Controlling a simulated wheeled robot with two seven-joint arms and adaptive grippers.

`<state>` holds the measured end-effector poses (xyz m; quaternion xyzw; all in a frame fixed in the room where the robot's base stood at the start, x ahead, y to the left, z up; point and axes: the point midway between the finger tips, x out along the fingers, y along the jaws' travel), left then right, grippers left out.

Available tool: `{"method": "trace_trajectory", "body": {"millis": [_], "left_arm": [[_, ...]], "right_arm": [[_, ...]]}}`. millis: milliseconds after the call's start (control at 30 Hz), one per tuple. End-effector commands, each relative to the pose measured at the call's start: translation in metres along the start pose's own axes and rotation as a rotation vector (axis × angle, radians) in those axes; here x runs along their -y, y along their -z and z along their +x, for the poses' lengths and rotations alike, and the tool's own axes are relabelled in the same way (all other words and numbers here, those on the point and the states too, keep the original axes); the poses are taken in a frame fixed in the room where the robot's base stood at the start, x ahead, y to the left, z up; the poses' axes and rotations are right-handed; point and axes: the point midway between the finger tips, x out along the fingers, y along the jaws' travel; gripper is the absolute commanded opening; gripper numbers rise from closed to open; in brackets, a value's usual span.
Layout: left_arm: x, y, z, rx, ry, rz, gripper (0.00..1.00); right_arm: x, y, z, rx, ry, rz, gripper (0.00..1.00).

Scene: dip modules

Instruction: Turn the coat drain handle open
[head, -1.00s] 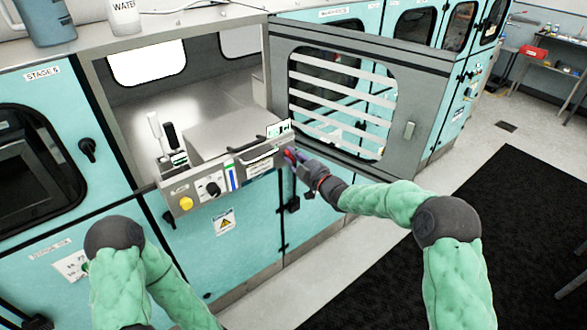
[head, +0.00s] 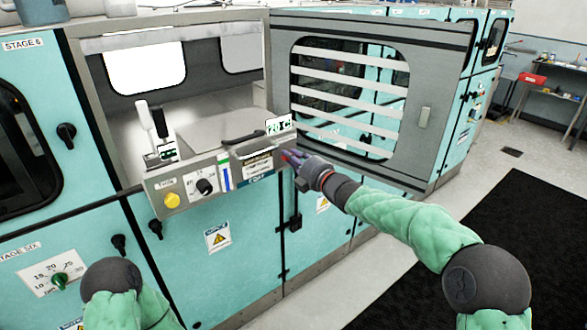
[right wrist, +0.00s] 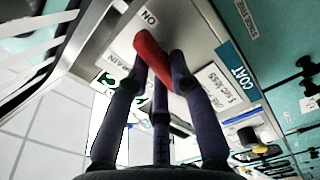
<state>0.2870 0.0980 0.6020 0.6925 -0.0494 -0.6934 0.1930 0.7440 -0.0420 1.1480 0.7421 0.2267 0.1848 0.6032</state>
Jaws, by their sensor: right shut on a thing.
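The coat drain handle is a red lever (right wrist: 152,58) on the steel control panel (right wrist: 200,40), seen in the right wrist view near the labels "ON", "DRAIN" and "COAT". My right gripper (right wrist: 158,70) has its dark fingers closed around the red lever. In the head view my right gripper (head: 291,158) is at the right end of the panel, and its fingers mostly hide the lever. The "COAT" label (head: 257,180) is just left of it. How far the lever is turned cannot be told. My left gripper is out of view; only part of that arm shows.
A grey slatted door (head: 440,90) stands open at right. A dark mat (head: 480,240) lies on the floor.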

Motion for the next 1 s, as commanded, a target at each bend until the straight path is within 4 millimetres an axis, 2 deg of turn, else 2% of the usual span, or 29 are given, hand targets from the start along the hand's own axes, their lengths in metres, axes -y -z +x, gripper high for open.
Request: {"method": "trace_trajectory", "body": {"millis": [100,333,967,1000], "left_arm": [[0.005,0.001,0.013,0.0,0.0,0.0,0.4],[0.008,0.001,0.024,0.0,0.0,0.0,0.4],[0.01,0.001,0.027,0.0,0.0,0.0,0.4],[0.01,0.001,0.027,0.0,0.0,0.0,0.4]], "right_arm": [[0.005,0.0,0.0,-0.001,0.001,-0.076,0.0],[0.004,0.001,0.0,-0.001,0.002,-0.176,0.0],[0.004,0.001,0.0,-0.001,0.004,-0.223,0.0],[0.004,0.001,0.0,-0.001,0.004,-0.223,0.31]]}}
